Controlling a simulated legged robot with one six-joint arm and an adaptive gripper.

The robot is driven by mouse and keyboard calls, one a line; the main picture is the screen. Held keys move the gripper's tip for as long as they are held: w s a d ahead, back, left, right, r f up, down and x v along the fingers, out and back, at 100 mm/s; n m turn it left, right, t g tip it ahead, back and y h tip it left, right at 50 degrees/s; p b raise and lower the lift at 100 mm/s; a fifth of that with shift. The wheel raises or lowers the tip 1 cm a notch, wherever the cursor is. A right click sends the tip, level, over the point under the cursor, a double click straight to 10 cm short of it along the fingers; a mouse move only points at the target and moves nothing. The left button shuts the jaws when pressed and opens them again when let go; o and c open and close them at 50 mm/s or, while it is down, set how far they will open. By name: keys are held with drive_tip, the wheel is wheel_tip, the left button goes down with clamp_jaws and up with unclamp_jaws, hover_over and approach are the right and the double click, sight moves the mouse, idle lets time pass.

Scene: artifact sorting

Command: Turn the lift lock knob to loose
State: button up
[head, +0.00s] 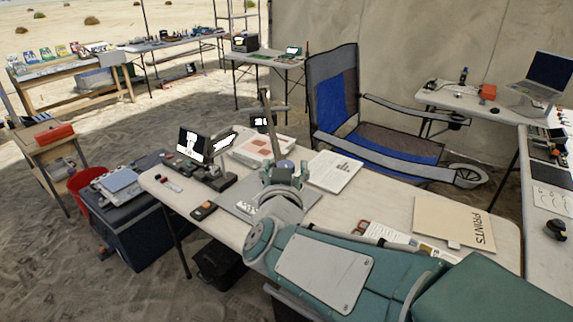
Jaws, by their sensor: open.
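My gripper (284,172) is open, at the end of my green arm, above the near table beside a grey base plate (240,206). An upright stand post (267,103) with a short crossbar (274,108) rises just beyond my gripper. A small dark part with a white face (262,121) sits by the post. A bluish rounded part (285,165) shows between or just behind the fingers; I cannot tell whether they touch it. I cannot make out the lift lock knob for sure; my gripper and wrist hide the lower stand.
On the near table are a small screen (193,146), an open book (334,171), papers (262,147), a small dark device (204,210) and a PRINTS folder (454,223). A blue camp chair (335,100) stands behind. A laptop (545,82) is on the right table.

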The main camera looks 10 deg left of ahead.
clamp_jaws()
drive_tip(key=shift+d+n+y, duration=0.1)
drive_tip(key=shift+n+y, duration=0.4)
drive_tip(key=shift+y, duration=0.2)
drive_tip(key=shift+n+g+y, duration=1.2)
drive_tip(key=shift+n+y, duration=0.4)
drive_tip(key=shift+y, duration=0.7)
drive_tip(key=shift+n+g+y, duration=2.6)
drive_tip(key=shift+g+y, duration=0.2)
drive_tip(key=shift+y, duration=0.1)
drive_tip(key=n+g+y, duration=0.1)
drive_tip(key=n+g, duration=0.1)
drive_tip(key=g, duration=0.1)
drive_tip(key=n+g+y, duration=0.1)
drive_tip(key=n+g, duration=0.2)
drive_tip(key=g, duration=0.1)
drive_tip(key=shift+y, duration=0.4)
drive_tip(key=shift+n+g, duration=1.6)
drive_tip(key=shift+g, duration=1.1)
drive_tip(key=shift+s+g, duration=0.1)
drive_tip(key=shift+g, duration=0.2)
